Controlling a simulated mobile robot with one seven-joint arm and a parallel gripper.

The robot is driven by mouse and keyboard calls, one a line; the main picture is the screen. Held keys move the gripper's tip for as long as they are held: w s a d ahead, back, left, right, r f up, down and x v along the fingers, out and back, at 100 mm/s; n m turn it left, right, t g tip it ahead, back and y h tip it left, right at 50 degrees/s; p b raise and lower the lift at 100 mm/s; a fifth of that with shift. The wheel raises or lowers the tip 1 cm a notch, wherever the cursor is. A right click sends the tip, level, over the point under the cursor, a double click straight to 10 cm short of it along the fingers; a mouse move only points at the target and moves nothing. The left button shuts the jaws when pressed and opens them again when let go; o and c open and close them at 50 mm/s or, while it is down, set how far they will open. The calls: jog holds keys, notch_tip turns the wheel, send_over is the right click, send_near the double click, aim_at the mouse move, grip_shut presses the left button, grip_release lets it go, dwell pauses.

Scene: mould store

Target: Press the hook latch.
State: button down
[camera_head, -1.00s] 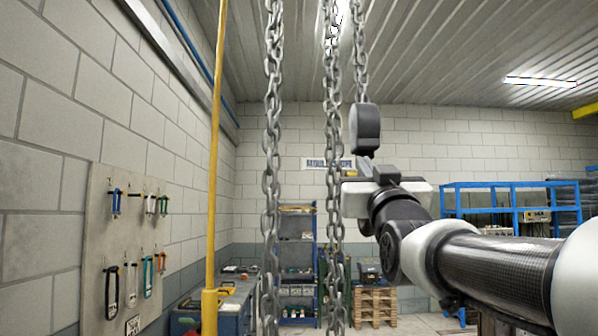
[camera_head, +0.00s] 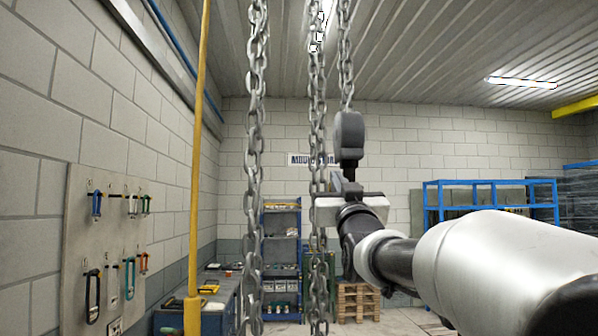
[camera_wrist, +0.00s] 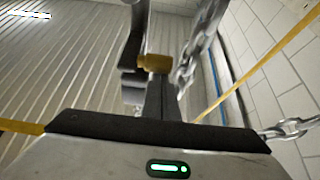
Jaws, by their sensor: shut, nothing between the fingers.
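The dark hook block (camera_head: 349,132) hangs from a chain right of the middle in the head view. In the wrist view the grey metal hook (camera_wrist: 133,50) rises in the upper middle, with a small brass-coloured piece, seemingly the latch (camera_wrist: 155,62), beside it. My gripper (camera_head: 349,182) is shut and empty just below the block in the head view. In the wrist view its dark closed fingers (camera_wrist: 156,92) point up at the brass piece, very close to it or touching; I cannot tell which. The lower hook is mostly hidden by my gripper in the head view.
Two heavy chains (camera_head: 255,170) hang left of my gripper, the nearer one, right chain (camera_head: 318,160), close beside it. A yellow pole (camera_head: 197,150) stands further left by the tool board (camera_head: 105,240). A blue shelf (camera_head: 282,255) and pallets (camera_head: 357,302) stand behind.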

jog(key=shift+f, duration=0.15)
jog(key=b, duration=0.2)
jog(key=shift+f+t+b, duration=0.25)
jog(key=shift+t+b, duration=0.15)
jog(key=shift+f, duration=0.1)
jog(key=shift+b, duration=0.5)
